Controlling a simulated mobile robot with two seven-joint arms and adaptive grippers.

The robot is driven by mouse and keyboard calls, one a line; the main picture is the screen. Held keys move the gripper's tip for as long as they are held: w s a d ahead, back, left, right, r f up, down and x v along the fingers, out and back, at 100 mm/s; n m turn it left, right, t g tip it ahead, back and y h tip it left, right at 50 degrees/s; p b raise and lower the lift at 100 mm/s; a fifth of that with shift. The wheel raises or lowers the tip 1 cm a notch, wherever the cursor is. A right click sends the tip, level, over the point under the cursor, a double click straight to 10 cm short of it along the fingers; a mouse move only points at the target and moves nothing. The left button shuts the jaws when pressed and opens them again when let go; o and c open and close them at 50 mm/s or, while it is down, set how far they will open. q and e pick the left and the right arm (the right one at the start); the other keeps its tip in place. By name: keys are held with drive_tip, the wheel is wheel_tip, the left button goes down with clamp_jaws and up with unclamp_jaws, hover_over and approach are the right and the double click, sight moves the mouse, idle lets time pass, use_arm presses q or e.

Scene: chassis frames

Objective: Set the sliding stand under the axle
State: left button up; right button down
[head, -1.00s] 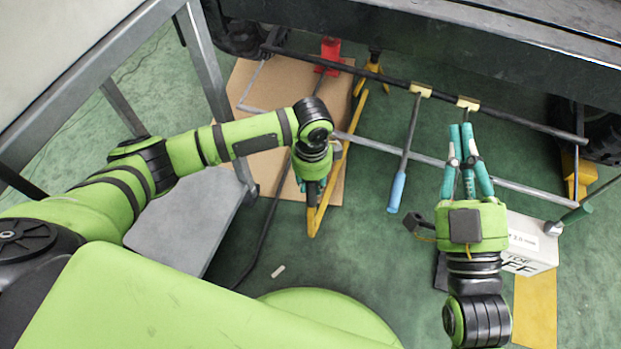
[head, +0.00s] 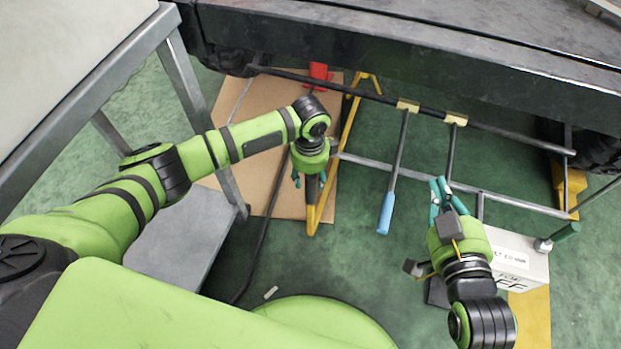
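A yellow stand (head: 351,116) with a long yellow bar runs along the right edge of the brown board, its far end near the chassis edge. My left gripper (head: 310,184) points down over the bar's near end, with teal fingers on both sides of a dark part. Whether they press on it I cannot tell. My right gripper (head: 445,192) is at the right, teal fingers pointing up the picture beside a dark rod. Its fingers overlap, and its grip is unclear. I cannot pick out the axle for sure; the space under the chassis (head: 420,65) is mostly hidden.
A red jack (head: 319,73) stands at the board's (head: 255,105) far edge. A rod with a blue handle (head: 386,212) hangs from a dark bar. A white box (head: 520,262) is right of my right gripper. A grey table leg (head: 197,85) stands left.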

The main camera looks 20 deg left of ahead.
use_arm(q)
drive_tip(key=shift+s+d, duration=0.1)
drive_tip(key=shift+s, duration=0.05)
drive_tip(key=shift+r, duration=0.1)
wheel_tip(320, 180, up, 12)
drive_tip(key=shift+f, duration=0.1)
idle(0.4)
drive_tip(key=shift+f, duration=0.1)
